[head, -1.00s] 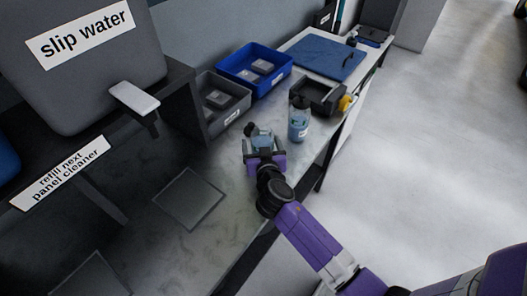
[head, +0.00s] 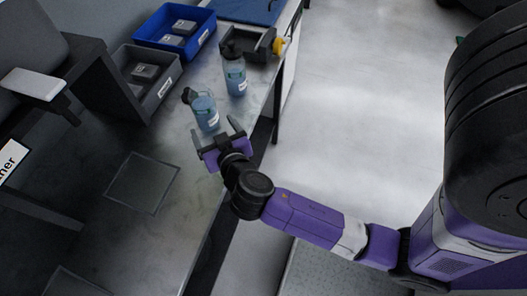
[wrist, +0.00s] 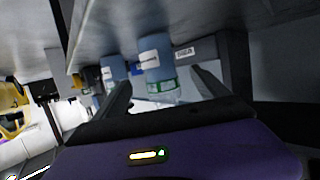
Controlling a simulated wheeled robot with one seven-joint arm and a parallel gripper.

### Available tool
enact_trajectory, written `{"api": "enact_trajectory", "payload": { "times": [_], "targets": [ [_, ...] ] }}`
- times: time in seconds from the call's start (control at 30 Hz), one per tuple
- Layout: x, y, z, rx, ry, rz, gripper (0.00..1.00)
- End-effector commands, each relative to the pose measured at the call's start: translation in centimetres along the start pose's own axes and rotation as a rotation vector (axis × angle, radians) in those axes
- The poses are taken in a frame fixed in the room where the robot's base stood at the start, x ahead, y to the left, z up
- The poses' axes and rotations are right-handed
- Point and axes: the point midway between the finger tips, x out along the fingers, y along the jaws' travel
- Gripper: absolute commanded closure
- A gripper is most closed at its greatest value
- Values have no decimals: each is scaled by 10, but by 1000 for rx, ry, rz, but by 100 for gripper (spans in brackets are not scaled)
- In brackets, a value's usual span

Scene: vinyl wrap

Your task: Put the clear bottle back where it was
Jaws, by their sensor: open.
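A clear bottle (head: 207,115) with bluish liquid, a pale label and a dark top stands upright on the grey bench near its front edge. It also shows in the wrist view (wrist: 157,62), just beyond and between the fingers. A similar bottle (head: 235,78) stands behind it to the right; in the wrist view it shows at left (wrist: 116,68). I cannot tell by looks which one the task means. My gripper (head: 215,131) is open and empty in front of the nearer bottle, apart from it. Both fingers show in the wrist view (wrist: 160,80).
A black tray (head: 250,46) with a yellow item stands behind the bottles. A grey bin (head: 165,90) and a blue bin (head: 150,42) holding small boxes are at the back left. A square dark pad (head: 141,183) lies left on the bench. Open floor (head: 350,100) lies right.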

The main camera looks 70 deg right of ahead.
Motion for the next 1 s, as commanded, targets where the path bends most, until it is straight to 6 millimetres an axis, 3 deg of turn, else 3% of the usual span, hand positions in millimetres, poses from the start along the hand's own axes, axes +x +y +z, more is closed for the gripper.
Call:
{"api": "enact_trajectory", "payload": {
  "times": [0.17,0.3,0.4,0.53,0.7,0.83,1.0],
  "targets": [
    [-37,-3,40,-92,-74,-149,16],
    [-95,-5,72,-175,-125,-345,16],
    [-139,-4,80,-209,-131,-471,16],
    [-196,4,75,-226,-109,-601,16],
    [-252,21,46,-220,-43,-690,16],
    [-276,32,24,-211,4,-706,16],
    [-286,40,10,-206,34,-706,16]
  ]
}}
